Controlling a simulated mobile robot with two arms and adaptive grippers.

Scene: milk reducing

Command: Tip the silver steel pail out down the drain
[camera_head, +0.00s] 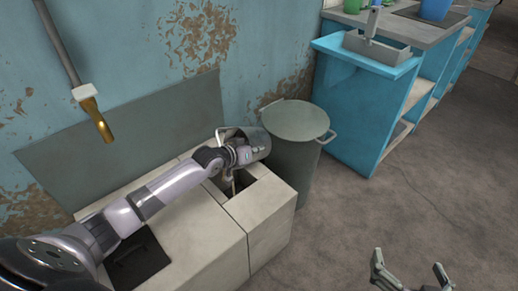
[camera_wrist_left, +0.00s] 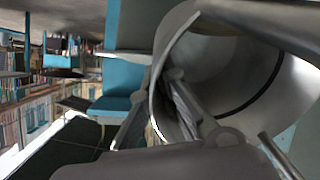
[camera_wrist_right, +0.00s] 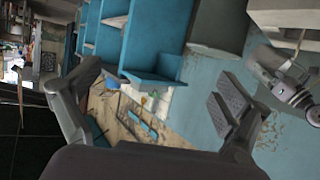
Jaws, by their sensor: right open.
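The silver steel pail (camera_head: 256,138) is tipped on its side above the dark drain opening (camera_head: 240,184) in the pale block counter. Its open mouth faces left in the head view. In the left wrist view the pail (camera_wrist_left: 225,65) fills the upper right, and its hollow inside shows; I cannot make out any contents. My left gripper (camera_head: 246,154) is shut on the pail's rim, with one finger (camera_wrist_left: 186,103) inside the wall and one outside. My right gripper (camera_head: 410,272) is open and empty over the floor, well away from the pail; it also shows in the right wrist view (camera_wrist_right: 157,100).
A grey-green lidded bin (camera_head: 296,122) stands right behind the block counter (camera_head: 215,235). A pipe with a brass end (camera_head: 95,115) hangs at the left. A blue cabinet with a sink (camera_head: 365,85) stands at the back right. The floor (camera_head: 390,205) at right is clear.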

